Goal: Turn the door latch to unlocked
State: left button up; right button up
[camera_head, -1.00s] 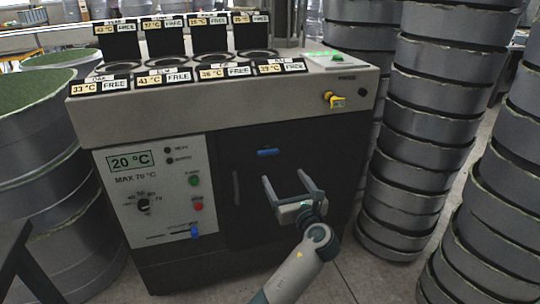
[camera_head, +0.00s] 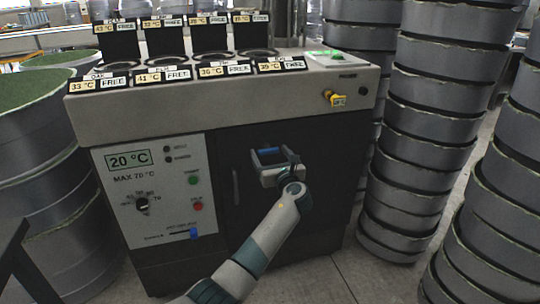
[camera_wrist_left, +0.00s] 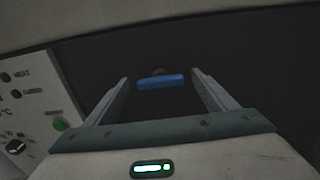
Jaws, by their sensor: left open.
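The door latch (camera_head: 268,151) is a short blue bar, lying horizontal on the dark door (camera_head: 305,160) of the machine. It also shows in the left wrist view (camera_wrist_left: 161,82), level and between my finger lines. My left gripper (camera_head: 269,149) is open in front of the latch, with one finger on each side of it. The wrist view shows both fingers (camera_wrist_left: 160,77) with gaps to the bar's ends. I cannot tell how far the fingertips are from the door. No contact is visible. My right gripper is not in view.
A control panel (camera_head: 160,190) with a 20 °C display, dial, buttons and blue slider (camera_head: 180,235) is left of the door. A vertical door handle (camera_head: 236,187) is close left of my gripper. Stacked grey moulds (camera_head: 425,135) stand to the right. A yellow knob (camera_head: 334,98) is above right.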

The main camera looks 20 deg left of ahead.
pick_arm(q)
jog(key=shift+w+a, duration=0.1)
jog(key=shift+w, duration=0.05)
jog(key=c, duration=1.1)
jog(key=shift+o, duration=0.2)
